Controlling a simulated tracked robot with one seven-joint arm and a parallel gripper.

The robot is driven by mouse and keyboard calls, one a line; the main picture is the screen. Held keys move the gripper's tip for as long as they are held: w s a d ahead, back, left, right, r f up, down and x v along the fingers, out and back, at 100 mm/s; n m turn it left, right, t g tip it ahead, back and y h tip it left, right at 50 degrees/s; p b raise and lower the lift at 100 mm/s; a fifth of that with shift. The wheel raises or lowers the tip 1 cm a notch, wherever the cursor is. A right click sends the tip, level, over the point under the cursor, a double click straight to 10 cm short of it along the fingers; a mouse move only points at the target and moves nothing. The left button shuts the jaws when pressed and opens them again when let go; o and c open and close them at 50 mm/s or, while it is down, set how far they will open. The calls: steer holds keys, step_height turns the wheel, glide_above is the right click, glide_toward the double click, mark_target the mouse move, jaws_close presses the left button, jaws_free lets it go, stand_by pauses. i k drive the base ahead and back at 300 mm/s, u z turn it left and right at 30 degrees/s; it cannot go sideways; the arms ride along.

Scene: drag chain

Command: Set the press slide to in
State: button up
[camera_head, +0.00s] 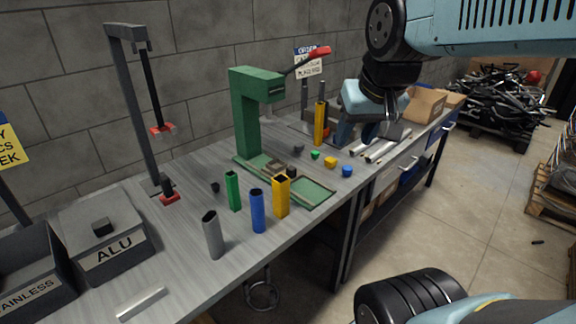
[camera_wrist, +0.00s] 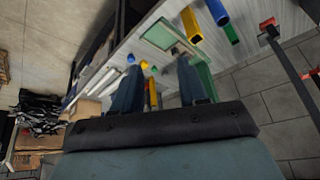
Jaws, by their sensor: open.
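The green press (camera_head: 245,110) stands on the workbench with its red lever (camera_head: 312,58) pointing right. The press slide (camera_head: 312,193), a green plate with a pale rim, lies at the press's foot and extends toward the bench's front edge. The slide also shows in the wrist view (camera_wrist: 158,36), beyond my fingertips. My gripper (camera_head: 362,140) is open, right of the press and above the far part of the bench, apart from the slide. In the wrist view my gripper (camera_wrist: 159,66) has its two fingers spread, with no thing held.
A yellow tube (camera_head: 282,196), a blue tube (camera_head: 257,212), a green tube (camera_head: 233,191) and a grey tube (camera_head: 213,236) stand near the slide. Several small plugs, including a blue one (camera_head: 347,171), lie right of it. Another yellow tube (camera_head: 320,124) stands left of my gripper.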

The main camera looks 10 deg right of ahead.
mark_target(276, 166)
steer(key=z, duration=0.05)
steer(key=k, duration=0.45)
steer(key=z, duration=1.35)
steer(key=i, duration=0.8)
steer(key=u, duration=1.3)
